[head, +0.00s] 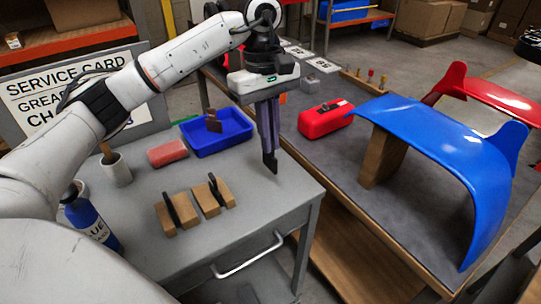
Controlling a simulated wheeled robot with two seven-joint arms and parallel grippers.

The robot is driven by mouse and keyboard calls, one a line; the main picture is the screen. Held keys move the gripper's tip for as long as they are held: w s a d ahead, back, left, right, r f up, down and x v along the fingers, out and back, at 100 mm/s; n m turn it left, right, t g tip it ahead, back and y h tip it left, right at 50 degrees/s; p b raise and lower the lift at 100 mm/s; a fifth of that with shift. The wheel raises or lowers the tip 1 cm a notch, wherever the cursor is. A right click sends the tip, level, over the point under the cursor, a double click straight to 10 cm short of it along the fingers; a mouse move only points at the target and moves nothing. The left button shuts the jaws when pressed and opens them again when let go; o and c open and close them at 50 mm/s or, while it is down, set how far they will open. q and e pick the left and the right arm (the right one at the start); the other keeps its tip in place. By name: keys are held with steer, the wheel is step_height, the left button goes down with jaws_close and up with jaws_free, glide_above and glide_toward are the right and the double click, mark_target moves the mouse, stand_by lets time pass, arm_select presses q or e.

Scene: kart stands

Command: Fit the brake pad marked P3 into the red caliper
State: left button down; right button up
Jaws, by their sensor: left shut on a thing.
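My left gripper (268,150) points down above the right part of the grey cabinet top. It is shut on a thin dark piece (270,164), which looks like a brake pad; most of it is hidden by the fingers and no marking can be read. A red block with a dark slot on top, apparently the red caliper (322,122), sits on the dark bench to the right of the gripper, apart from it. A brown pad-like piece (213,121) stands in the blue tray (232,144). My right gripper is not in view.
Two tan blocks with black strips (178,214) (207,201), a pink block (167,152), a pale cup (117,171) and a blue bottle (90,218) stand on the cabinet. A large blue curved panel (440,135) on a wooden support (381,157) rises right of the red block.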

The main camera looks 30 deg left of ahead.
mark_target(270, 156)
arm_select(q)
steer(key=shift+f, duration=2.65)
steer(key=c, duration=1.9)
jaws_free()
